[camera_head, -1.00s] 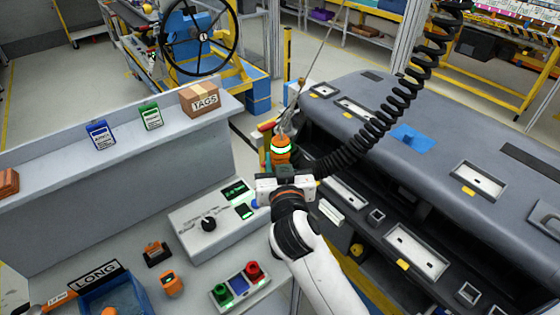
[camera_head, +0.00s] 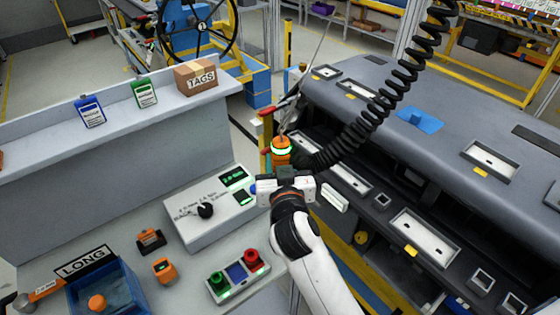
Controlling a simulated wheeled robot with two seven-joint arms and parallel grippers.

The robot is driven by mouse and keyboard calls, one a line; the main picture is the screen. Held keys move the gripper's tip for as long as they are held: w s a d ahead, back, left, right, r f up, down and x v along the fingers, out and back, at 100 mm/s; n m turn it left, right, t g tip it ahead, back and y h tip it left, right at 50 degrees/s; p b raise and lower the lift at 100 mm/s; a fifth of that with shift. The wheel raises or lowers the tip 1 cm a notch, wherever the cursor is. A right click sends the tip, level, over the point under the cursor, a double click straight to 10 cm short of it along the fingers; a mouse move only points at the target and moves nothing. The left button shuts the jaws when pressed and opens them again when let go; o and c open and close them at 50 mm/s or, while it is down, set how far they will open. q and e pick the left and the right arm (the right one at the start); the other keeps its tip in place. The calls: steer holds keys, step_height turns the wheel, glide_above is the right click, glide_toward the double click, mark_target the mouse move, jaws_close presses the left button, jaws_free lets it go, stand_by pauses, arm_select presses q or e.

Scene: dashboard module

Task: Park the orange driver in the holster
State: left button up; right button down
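The orange driver (camera_head: 281,143), with a lit green ring near its top, stands roughly upright just beyond my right gripper (camera_head: 285,180). A thin slanted line runs up from its top, and a black coiled cable (camera_head: 385,95) reaches down to it. The gripper's body hides the driver's lower part and the fingers. The driver keeps its place against the gripper, and its line is drawn aside, so the gripper appears shut on it. I cannot make out the holster clearly; a yellow-and-teal post with red parts (camera_head: 266,122) stands just behind the driver. My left gripper is out of view.
A control box with a knob (camera_head: 205,210) and a red-and-green button box (camera_head: 238,275) lie left of my arm. A blue bin (camera_head: 105,290) sits at the lower left. The dark dashboard (camera_head: 450,130) fills the right. A TAGS box (camera_head: 196,76) stands on the ledge.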

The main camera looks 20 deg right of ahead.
step_height(320, 180, down, 9)
steer(key=b, duration=0.6)
steer(key=shift+r+b, duration=0.2)
steer(key=shift+b, duration=0.2)
steer(key=shift+f, duration=0.15)
stand_by(1.1)
steer(key=c, duration=0.9)
jaws_free()
